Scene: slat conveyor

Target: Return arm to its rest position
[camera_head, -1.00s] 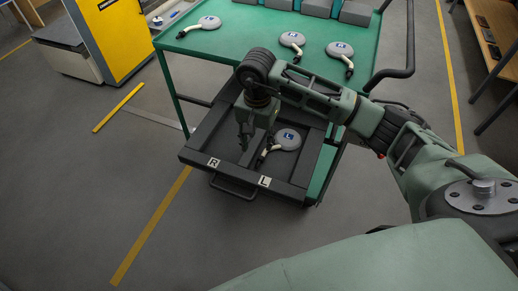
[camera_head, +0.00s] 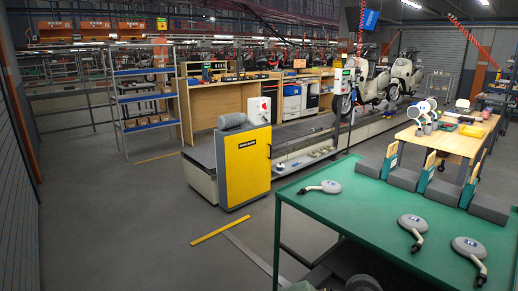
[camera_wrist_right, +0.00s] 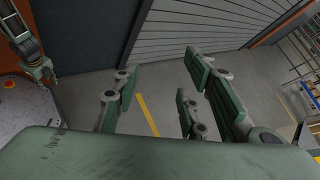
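My right gripper (camera_wrist_right: 157,85) fills the right wrist view. Its green finger pads stand apart with grey floor between them, so it is open and holds nothing. It is not recognisable in the head view, where only a dark piece (camera_head: 363,284) shows at the bottom edge. Another arm's gripper, which looks like my left one (camera_wrist_right: 38,68), hangs at the upper left of the right wrist view. It is too small to tell if it is open or shut.
A green table (camera_head: 350,222) at the lower right carries several round grey mirrors (camera_head: 412,222) and grey blocks (camera_head: 443,192). A yellow cabinet (camera_head: 245,165) stands behind it. Open floor (camera_head: 110,235) lies to the left. The right wrist view shows a slatted wall (camera_wrist_right: 205,25).

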